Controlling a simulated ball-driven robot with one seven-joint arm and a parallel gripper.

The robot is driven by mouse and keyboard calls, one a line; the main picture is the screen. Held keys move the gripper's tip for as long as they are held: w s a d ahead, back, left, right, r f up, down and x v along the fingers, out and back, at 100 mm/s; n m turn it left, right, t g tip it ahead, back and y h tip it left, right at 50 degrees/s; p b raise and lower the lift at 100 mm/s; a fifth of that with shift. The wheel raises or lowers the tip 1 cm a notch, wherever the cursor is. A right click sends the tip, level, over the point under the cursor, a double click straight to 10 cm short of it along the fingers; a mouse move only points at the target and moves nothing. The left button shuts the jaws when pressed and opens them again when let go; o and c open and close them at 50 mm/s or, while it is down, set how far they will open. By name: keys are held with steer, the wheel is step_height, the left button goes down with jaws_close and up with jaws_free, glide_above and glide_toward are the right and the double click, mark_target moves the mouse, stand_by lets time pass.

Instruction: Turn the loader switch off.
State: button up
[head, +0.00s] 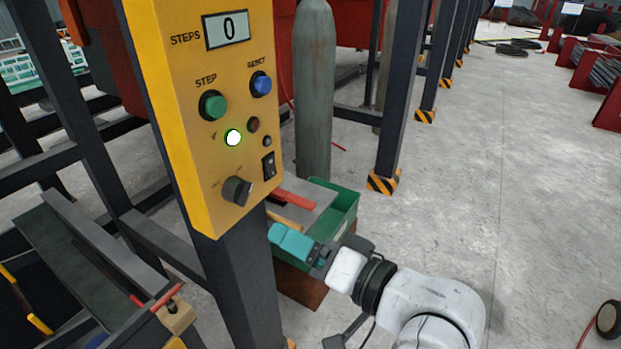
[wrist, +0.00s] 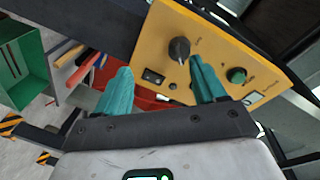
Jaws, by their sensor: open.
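A yellow control panel (head: 205,110) is fixed to a dark post. It carries a black rocker switch (head: 268,166) at its lower right and a black rotary knob (head: 237,190) near its bottom. The labels by them are too small to read, so I cannot tell which is the loader switch. A lamp (head: 233,138) glows green. My gripper (head: 280,236) is below and right of the panel, apart from it. In the wrist view my gripper (wrist: 160,66) has its teal fingers apart and empty, with the rocker switch (wrist: 153,76) and knob (wrist: 179,49) showing between them.
The panel also has a green button (head: 212,105), a blue button (head: 261,84) and a display (head: 227,29) reading 0. A green bin (head: 343,207) and a grey gas cylinder (head: 314,90) stand behind my gripper. Open concrete floor (head: 470,190) lies to the right.

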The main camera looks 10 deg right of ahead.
mark_target(247, 197)
steer(key=shift+t+y, duration=0.3)
steer(key=shift+y, duration=0.2)
steer(key=w+a+r, duration=0.1)
steer(key=w+a, duration=0.1)
steer(key=w+a+r+p, duration=0.1)
steer(key=w+a, duration=0.2)
steer(key=w+a+r, duration=0.1)
steer(key=w+a, duration=0.1)
steer(key=w, duration=0.1)
steer(key=shift+w+a+p, duration=0.1)
steer(key=shift+a+p, duration=0.1)
steer(key=shift+p, duration=0.2)
steer(key=c, duration=1.1)
